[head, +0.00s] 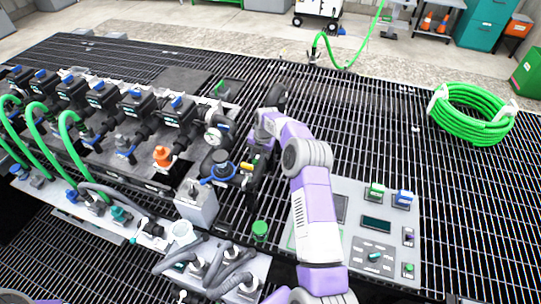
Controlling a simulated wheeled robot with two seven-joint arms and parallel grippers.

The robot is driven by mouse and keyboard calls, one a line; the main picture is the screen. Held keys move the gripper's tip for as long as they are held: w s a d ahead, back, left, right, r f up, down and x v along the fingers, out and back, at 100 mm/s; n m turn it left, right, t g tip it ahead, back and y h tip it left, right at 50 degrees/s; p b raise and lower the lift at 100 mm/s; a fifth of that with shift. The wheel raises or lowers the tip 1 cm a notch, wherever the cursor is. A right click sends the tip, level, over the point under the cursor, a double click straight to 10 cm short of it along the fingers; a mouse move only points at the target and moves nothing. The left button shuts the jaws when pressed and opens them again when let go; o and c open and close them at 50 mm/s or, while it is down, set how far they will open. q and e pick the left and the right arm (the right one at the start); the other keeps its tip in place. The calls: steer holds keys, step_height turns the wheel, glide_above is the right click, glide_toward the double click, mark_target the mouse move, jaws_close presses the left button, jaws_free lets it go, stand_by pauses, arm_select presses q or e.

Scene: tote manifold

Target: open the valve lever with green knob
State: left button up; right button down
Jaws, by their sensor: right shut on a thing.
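A green knob (260,229) stands at the front right of the manifold, left of the grey control panel. The lever under it is hard to make out. My right arm reaches in from the bottom and bends down at the manifold's right end. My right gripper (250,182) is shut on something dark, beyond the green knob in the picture. The fingertips and what they hold are too small and dark to tell apart. A valve with a blue handle (220,172) stands just left of the gripper. My left gripper is not in view.
The manifold carries black valves (135,100), a round gauge (213,137) and an orange knob (162,156). Green hoses (68,128) run at left. A control panel (340,250) lies right of the knob. A coiled green hose (472,113) lies on the grating at right.

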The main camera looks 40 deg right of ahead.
steer(key=c, duration=1.1)
jaws_free()
steer(key=shift+s, duration=0.1)
steer(key=shift+r, duration=0.1)
step_height(320, 180, up, 7)
steer(key=s+p, duration=0.1)
steer(key=shift+d, duration=0.45)
steer(key=shift+s, duration=0.1)
